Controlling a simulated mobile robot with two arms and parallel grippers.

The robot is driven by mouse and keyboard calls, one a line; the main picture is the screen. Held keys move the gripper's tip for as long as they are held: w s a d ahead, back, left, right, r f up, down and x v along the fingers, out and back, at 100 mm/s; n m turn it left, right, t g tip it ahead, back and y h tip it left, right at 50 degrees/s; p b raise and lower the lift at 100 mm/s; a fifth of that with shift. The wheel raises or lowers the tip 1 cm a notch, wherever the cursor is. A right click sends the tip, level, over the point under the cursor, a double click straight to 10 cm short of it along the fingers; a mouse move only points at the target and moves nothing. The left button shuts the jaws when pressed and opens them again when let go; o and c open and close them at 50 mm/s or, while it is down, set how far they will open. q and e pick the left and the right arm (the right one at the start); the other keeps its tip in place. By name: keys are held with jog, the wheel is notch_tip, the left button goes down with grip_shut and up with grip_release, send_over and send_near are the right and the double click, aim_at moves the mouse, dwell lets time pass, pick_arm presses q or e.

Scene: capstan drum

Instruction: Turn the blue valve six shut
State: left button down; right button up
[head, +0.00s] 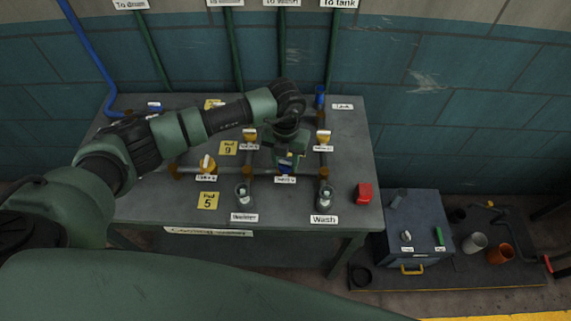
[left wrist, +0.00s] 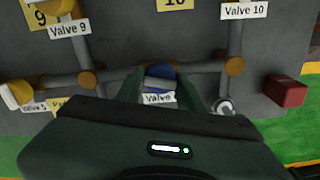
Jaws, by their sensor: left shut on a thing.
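The blue valve (head: 288,166) sits on the pipework in the middle of the grey table, above a small white label (head: 285,180). In the left wrist view the blue valve (left wrist: 160,72) is between my fingers, and its label (left wrist: 158,98) reads "Valve", with its number hidden. My left gripper (head: 286,158) reaches down over the valve from above and is shut on its handle. In the left wrist view the left gripper's fingers (left wrist: 160,84) stand on both sides of the handle. The gripper hides much of the handle, so its exact angle is unclear. My right gripper is not in view.
Yellow valves stand close by: valve 9 (head: 249,136), valve 10 (head: 323,137) and one at left (head: 207,163). Another blue valve (head: 154,107) is at the back left. A red block (head: 364,193) lies at the table's right. A blue-grey box (head: 418,230) stands beside the table.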

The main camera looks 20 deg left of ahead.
aim_at(285, 162)
pick_arm(q)
jog(key=m+b, duration=0.6)
jog(key=b, duration=0.1)
jog(key=m+b, duration=0.5)
jog(key=b, duration=0.2)
jog(key=shift+f+m, duration=0.2)
jog(key=shift+m, duration=0.2)
jog(key=shift+r+m+b, duration=0.25)
jog(key=shift+m+b, duration=1.35)
jog(key=shift+b, duration=0.1)
jog(key=c, duration=0.9)
grip_release()
notch_tip(285, 162, up, 8)
jog(key=shift+f+b, duration=0.1)
jog(key=shift+b, duration=0.55)
